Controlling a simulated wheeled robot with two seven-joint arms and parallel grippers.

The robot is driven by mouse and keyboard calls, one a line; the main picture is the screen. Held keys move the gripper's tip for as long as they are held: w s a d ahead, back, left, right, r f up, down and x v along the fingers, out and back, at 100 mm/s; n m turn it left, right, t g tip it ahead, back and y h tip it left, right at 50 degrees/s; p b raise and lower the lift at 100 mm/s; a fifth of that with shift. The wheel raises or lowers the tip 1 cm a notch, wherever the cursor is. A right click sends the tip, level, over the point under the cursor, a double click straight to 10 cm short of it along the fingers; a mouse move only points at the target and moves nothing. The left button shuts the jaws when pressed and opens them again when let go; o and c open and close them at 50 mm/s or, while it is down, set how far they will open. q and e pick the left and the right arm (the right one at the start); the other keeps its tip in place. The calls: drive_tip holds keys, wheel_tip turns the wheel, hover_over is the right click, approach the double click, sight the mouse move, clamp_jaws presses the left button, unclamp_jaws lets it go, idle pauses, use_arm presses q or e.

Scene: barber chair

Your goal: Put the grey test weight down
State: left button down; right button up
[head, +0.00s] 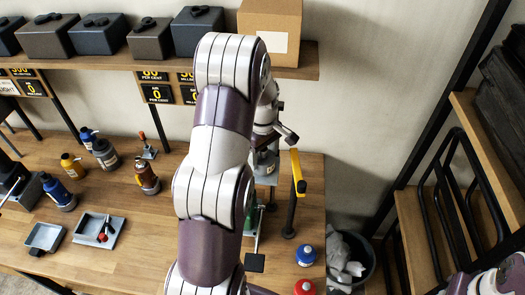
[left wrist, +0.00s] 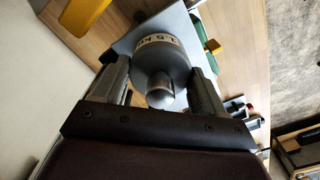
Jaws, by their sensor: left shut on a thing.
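The grey test weight (left wrist: 160,65) is a cylinder with a rounded knob and a white band reading 1.5 kg. My left gripper (left wrist: 160,85) is shut on it, with one finger on each side. In the head view the left gripper (head: 266,152) is small and partly hidden behind my own arm, with the weight (head: 264,164) low between its fingers. A flat grey plate (left wrist: 192,28) lies beneath or just behind the weight. I cannot tell whether the weight touches it. My right gripper does not show.
A yellow-topped post (head: 298,172) stands close right of the gripper. Blue-capped (head: 306,254) and red-capped (head: 305,287) bottles stand on the wooden bench (head: 130,245) near its right edge. Several bottles and two grey trays (head: 98,229) are on the left. A shelf (head: 310,60) with boxes runs above.

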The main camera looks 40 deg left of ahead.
use_arm(q)
drive_tip(key=shift+a+r, duration=0.1)
drive_tip(key=shift+s, duration=0.15)
drive_tip(key=shift+d, duration=0.25)
drive_tip(key=shift+c, duration=1.7)
unclamp_jaws()
wheel_tip(320, 180, up, 4)
drive_tip(key=b, duration=0.3)
drive_tip(key=shift+a, duration=0.1)
wheel_tip(320, 180, up, 4)
drive_tip(key=shift+s+f+p, duration=0.1)
drive_tip(key=shift+f+p, duration=0.1)
drive_tip(key=shift+p, duration=0.3)
